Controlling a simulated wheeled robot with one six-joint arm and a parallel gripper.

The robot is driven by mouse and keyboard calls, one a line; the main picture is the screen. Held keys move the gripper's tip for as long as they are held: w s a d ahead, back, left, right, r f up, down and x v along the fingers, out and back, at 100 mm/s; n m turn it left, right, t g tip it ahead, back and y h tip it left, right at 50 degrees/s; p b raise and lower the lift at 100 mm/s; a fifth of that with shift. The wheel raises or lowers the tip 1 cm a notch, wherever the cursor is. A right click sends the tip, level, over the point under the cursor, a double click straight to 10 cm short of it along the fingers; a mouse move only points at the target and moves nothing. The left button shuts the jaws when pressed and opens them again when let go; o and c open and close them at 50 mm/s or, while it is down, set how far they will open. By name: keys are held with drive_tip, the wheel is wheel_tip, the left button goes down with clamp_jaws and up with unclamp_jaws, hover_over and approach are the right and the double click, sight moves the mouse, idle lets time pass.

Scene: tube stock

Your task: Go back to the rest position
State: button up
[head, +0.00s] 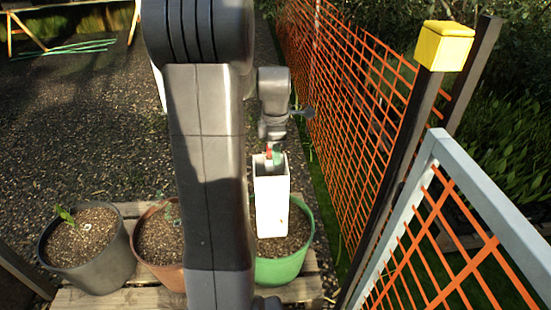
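My gripper (273,154) hangs pointing down at the top of a white square tube (271,207). Small red and green parts show at its tip, right at the tube's open upper end. I cannot tell whether the fingers are apart, or whether they touch the tube wall. The tube stands nearly upright in a green pot (284,270) filled with brown gravelly soil. My arm crosses the middle of the view and hides part of the scene left of the tube.
A dark pot (97,270) with a seedling and a terracotta pot (150,262), partly hidden, stand on a wooden pallet (125,298). Orange mesh fence (345,130) and a yellow-capped post (444,45) close off the right. Green rods (70,48) lie at the back left. Gravel at left is open.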

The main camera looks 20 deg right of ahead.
idle(0.3)
drive_tip(key=shift+f+b, duration=1.1)
drive_tip(key=shift+f, duration=5.1)
drive_tip(key=shift+f, duration=0.15)
wheel_tip(320, 180, up, 13)
drive_tip(key=shift+f+p, duration=0.15)
drive_tip(key=shift+p, duration=1)
wheel_tip(320, 180, down, 13)
drive_tip(key=b, duration=0.3)
wheel_tip(320, 180, up, 9)
drive_tip(key=p, duration=0.6)
hover_over(275, 177)
drive_tip(key=shift+d, duration=0.1)
